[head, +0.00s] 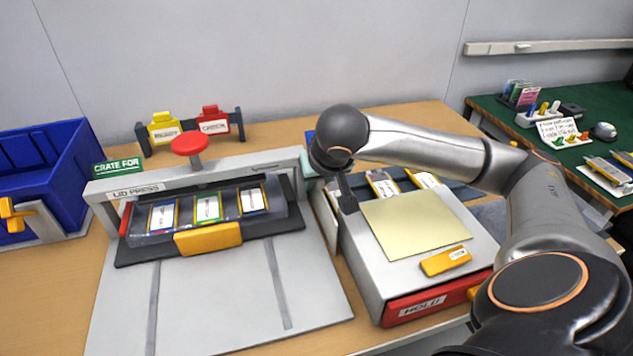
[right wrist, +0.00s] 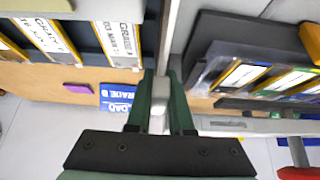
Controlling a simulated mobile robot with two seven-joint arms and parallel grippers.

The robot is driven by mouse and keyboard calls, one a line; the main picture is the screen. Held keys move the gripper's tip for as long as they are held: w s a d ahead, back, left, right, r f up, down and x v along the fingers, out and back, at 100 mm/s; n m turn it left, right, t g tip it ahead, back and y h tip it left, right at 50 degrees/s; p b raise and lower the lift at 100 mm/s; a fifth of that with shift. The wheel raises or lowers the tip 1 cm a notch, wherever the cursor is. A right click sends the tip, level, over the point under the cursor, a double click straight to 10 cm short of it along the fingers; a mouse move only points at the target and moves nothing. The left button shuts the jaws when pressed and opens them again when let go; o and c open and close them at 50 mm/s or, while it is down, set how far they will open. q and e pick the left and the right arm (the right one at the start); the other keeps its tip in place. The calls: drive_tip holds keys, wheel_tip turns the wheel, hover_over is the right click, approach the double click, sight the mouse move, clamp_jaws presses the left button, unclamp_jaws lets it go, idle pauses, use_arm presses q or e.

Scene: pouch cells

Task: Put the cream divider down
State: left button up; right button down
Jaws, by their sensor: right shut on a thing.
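The cream divider (head: 415,222) is a flat, pale yellow sheet over the top of the grey HOLD box (head: 372,262) in the head view. I cannot tell whether it rests fully on the box. My right gripper (head: 349,208) points down at the divider's far left corner, beside the box's left edge. In the right wrist view the gripper (right wrist: 160,78) is shut, with a narrow pale piece between its green fingers. My left gripper is not in view.
The lid press (head: 130,190) with a tray of pouches stands left of the box. A yellow-orange block (head: 446,261) lies on the box's near side. Pouches (head: 383,185) stand behind it. A blue crate (head: 75,165) is at far left, a green bench (head: 490,105) at right.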

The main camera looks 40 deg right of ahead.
drive_tip(key=shift+f, duration=0.2)
drive_tip(key=c, duration=0.8)
unclamp_jaws()
drive_tip(key=shift+r, duration=0.1)
drive_tip(key=shift+s+r, duration=0.1)
drive_tip(key=shift+r, duration=0.3)
drive_tip(key=p+v, duration=0.2)
drive_tip(key=v, duration=0.8)
drive_tip(key=shift+s+a+r, duration=0.15)
drive_tip(key=shift+a+r, duration=0.05)
drive_tip(key=shift+r, duration=0.15)
drive_tip(key=shift+o, duration=0.4)
drive_tip(key=shift+s+r, duration=0.15)
drive_tip(key=shift+r, duration=0.05)
drive_tip(key=shift+f, duration=0.1)
